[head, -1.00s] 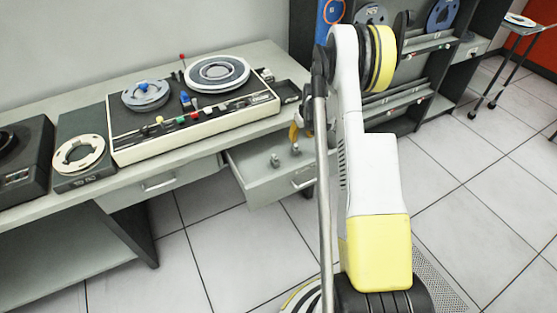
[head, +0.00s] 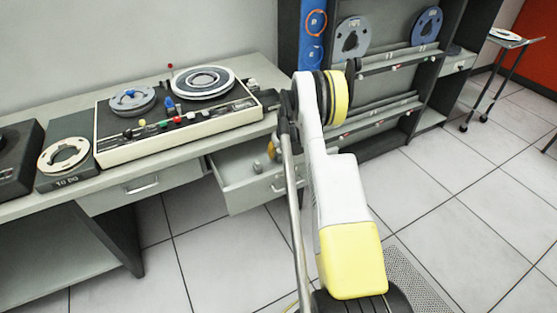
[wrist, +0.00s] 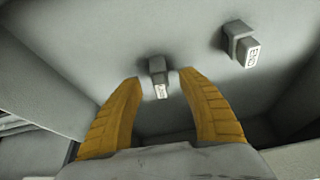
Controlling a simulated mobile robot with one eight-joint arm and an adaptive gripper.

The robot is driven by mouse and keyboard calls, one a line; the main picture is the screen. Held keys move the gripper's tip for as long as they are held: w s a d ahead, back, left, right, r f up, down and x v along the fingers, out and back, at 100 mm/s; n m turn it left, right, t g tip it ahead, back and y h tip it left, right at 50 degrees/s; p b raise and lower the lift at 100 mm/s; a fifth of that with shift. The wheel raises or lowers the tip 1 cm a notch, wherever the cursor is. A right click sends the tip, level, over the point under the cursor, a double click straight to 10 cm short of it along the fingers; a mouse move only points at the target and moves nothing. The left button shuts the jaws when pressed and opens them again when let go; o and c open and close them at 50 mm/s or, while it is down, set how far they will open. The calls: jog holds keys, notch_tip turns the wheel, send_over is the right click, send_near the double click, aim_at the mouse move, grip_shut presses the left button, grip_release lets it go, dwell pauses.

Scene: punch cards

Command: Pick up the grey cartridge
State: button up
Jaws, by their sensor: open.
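Two small grey cartridges with pale labels lie in the open drawer (head: 232,195). One cartridge (wrist: 157,72) is between the tips of my gripper (wrist: 161,76) in the wrist view, with gaps showing on both sides. The other cartridge (wrist: 240,44) is to the upper right, outside the fingers; its label is too small to read surely. In the head view one cartridge (head: 257,167) shows, and the other is hidden by my gripper (head: 272,150). My gripper is open, pointing down into the drawer, with yellow-orange fingers.
The drawer hangs out under a desk (head: 68,186) bearing a tape deck (head: 180,125) and a loose reel (head: 63,156). A dark reel rack (head: 385,60) stands behind my arm. A small trolley (head: 510,40) is at the upper right. The tiled floor at right is clear.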

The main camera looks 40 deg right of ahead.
jog(key=shift+x, duration=1.05)
jog(key=shift+s+r, duration=0.1)
grip_shut()
